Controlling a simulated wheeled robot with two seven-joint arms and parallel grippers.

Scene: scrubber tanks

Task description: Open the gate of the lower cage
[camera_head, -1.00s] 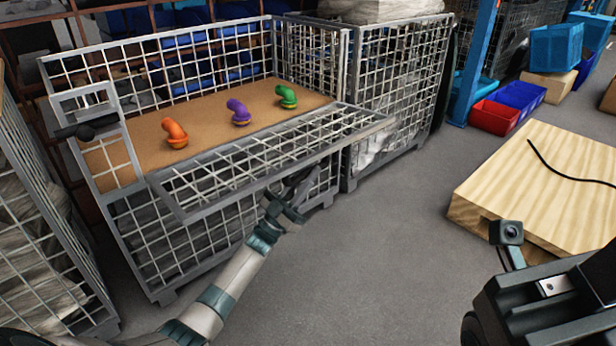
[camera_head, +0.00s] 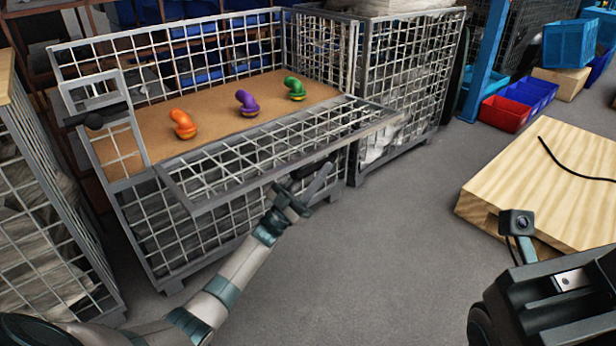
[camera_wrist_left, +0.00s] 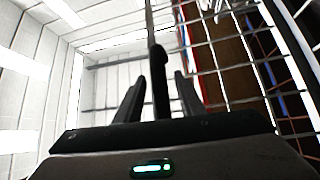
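The mesh cage (camera_head: 160,286) stands at the left with its hinged front gate (camera_head: 262,153) tilted outward and sloping down from the cage's front. An orange (camera_head: 183,123), a purple (camera_head: 247,103) and a green pipe piece (camera_head: 294,88) stand on the brown board (camera_head: 215,125) inside. My left gripper (camera_head: 315,182) is just below the gate's outer edge, near its right half; contact cannot be told. In the left wrist view, its fingers (camera_wrist_left: 158,98) are apart, with a dark upright bar (camera_wrist_left: 160,80) between them. My right gripper's fingers are out of view.
Another mesh cage (camera_head: 410,75) stands close on the right, and one (camera_head: 35,170) at the far left. A wooden block (camera_head: 560,175) with a black cable is at right. Red (camera_head: 503,114) and blue bins (camera_head: 527,95) lie behind. Grey floor in the middle is clear.

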